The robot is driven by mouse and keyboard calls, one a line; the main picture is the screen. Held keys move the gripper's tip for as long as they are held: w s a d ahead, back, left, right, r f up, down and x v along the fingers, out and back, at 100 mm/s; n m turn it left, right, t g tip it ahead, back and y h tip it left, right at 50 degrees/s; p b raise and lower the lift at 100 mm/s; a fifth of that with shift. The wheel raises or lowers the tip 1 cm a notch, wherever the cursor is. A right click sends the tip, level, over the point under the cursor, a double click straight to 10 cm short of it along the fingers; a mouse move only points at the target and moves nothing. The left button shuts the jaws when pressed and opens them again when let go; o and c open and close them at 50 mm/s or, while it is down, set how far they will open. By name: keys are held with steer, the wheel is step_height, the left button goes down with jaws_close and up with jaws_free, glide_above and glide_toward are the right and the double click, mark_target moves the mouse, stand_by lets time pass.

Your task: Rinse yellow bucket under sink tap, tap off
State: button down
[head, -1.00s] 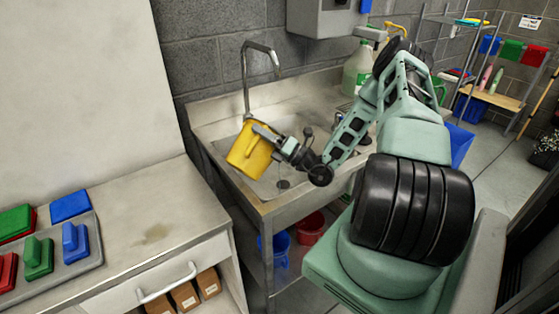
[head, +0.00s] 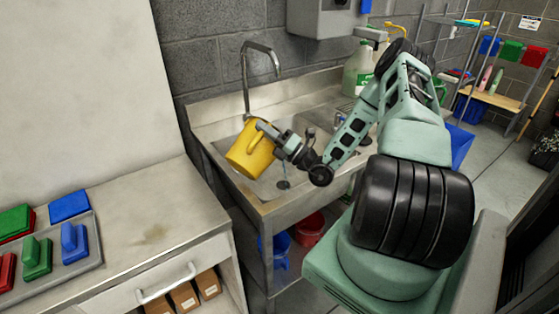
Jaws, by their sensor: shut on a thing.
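The yellow bucket (head: 250,150) is tilted in the air over the sink basin (head: 296,174), in the head view. My gripper (head: 270,133) is shut on the bucket at its upper right side; the fingertips are partly hidden against it. The tap (head: 247,75) is a curved metal spout at the back left of the sink, with its end above and to the right of the bucket. I see no clear stream from the spout. A thin bluish streak shows in the basin near the drain (head: 284,184). The inside of the bucket is hidden.
A left counter (head: 150,235) holds a tray (head: 95,262) of red, green and blue pads. A green-labelled jug (head: 357,68) stands at the sink's back right. Blue (head: 282,250) and red (head: 308,229) buckets sit below. A wall box (head: 325,17) hangs above.

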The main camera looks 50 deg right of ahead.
steer(key=shift+d+m+t+h+p, duration=0.45)
steer(key=shift+d+m+h, duration=0.25)
steer(key=shift+d+m, duration=0.45)
stand_by(0.4)
steer(key=shift+d+f+m+t+h, duration=0.15)
steer(key=shift+d+f+m+h, duration=0.25)
steer(key=shift+d+m, duration=0.3)
steer(key=shift+d+f+m+t+h, duration=0.1)
steer(key=shift+d+f+m+h, duration=0.3)
steer(key=shift+d+m, duration=0.25)
steer(key=shift+d+f+m+b, duration=0.1)
steer(key=shift+d+m+b, duration=0.15)
steer(key=shift+m+b, duration=0.1)
